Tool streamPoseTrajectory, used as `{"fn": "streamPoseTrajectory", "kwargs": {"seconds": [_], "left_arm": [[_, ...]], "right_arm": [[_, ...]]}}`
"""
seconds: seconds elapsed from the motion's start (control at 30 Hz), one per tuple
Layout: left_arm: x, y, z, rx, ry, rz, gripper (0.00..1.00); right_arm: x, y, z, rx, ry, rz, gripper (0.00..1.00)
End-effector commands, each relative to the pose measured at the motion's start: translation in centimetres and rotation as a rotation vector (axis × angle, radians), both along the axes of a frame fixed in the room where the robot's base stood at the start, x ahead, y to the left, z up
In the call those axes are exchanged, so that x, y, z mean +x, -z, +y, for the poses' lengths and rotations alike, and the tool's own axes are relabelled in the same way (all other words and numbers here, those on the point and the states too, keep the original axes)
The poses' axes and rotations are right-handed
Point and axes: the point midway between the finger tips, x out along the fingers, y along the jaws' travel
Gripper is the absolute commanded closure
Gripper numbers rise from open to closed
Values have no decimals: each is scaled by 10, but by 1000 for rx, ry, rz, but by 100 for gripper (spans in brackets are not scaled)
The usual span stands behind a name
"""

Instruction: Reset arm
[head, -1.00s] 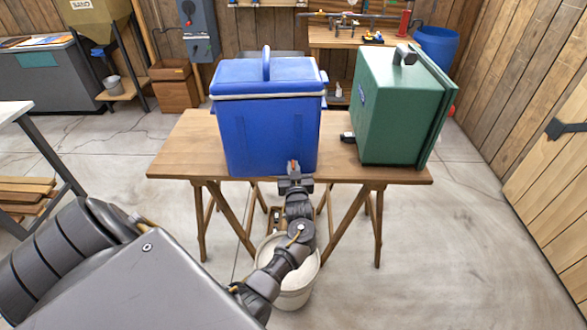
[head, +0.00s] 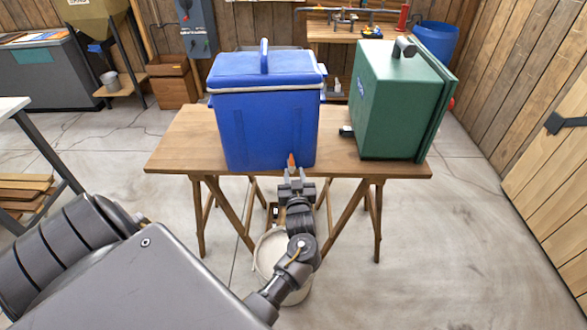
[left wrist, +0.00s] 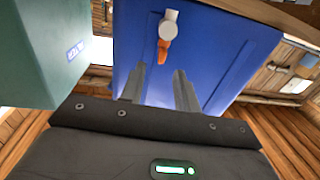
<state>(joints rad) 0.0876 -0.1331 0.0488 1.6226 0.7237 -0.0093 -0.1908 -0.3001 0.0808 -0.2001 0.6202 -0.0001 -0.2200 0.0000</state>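My left gripper (head: 292,178) is in front of the blue cooler (head: 266,130), low at its front face near the table's front edge. In the left wrist view its two fingers (left wrist: 160,84) are apart with nothing between them, and the cooler (left wrist: 225,50) fills the space ahead. A white spigot with an orange tip (left wrist: 166,40) sticks out of the cooler's face beyond the fingers. The orange tip also shows just above the fingers in the head view (head: 291,160). My right gripper is not in view.
The wooden trestle table (head: 165,150) carries the cooler and a green box (head: 385,105) at right. A pale bucket (head: 266,255) stands on the floor below my left arm. A white-topped table (head: 12,107) is at left. Open floor lies right of the trestle table.

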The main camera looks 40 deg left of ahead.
Motion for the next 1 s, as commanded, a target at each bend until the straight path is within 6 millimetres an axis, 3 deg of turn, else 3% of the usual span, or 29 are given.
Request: {"fn": "streamPoseTrajectory", "kwargs": {"seconds": [0.2,0.77,0.87,0.97,1.0], "left_arm": [[-8,0,-8,-1,-1,-1,68],[-5,2,-11,-21,15,-7,68],[6,26,-28,-50,85,36,68],[18,76,-58,-83,204,140,68],[18,104,-72,-96,258,197,68]], "right_arm": [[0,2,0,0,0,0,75],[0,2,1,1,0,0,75],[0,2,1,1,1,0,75],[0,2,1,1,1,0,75],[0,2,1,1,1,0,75]]}}
